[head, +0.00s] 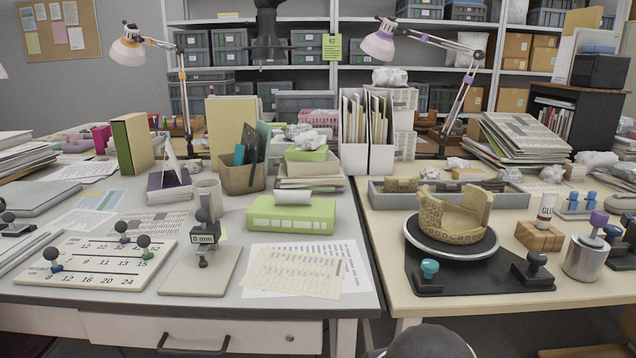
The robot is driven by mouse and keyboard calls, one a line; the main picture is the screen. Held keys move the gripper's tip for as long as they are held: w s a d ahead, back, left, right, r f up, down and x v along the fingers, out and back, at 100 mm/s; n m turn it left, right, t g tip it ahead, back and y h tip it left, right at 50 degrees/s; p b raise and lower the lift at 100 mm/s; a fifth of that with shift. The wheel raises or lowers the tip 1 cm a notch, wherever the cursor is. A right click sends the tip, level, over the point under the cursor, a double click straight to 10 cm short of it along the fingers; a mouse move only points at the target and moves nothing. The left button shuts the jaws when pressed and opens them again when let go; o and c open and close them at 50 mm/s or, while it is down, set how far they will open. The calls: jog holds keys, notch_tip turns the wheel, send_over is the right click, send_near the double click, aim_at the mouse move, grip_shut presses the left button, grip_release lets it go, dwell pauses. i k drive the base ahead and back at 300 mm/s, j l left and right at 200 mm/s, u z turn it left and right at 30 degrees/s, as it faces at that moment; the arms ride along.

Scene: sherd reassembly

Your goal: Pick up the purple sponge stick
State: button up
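A stick with a purple sponge head (599,219) stands, slightly tilted, in a metal cup (582,259) on the right-hand table. Its lower part is hidden inside the cup. Another stick with a bluish-grey head (613,232) is beside it, toward the right. A dark shape, which looks like my gripper (268,54), hangs at the top, left of centre, in front of the shelves. It is far from the cup and above the tables. Its fingers are too dark and small to make out.
Left of the cup are a wooden block (539,236) with a white tube and a dark mat (450,283) with dark-based knobs. A curved tan sherd vessel (455,215) sits on a round turntable (424,240). A long grey tray (385,198) lies behind. A lamp (380,43) rises behind the tables.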

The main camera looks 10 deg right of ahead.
aim_at(598, 219)
jog(key=z, duration=1.8)
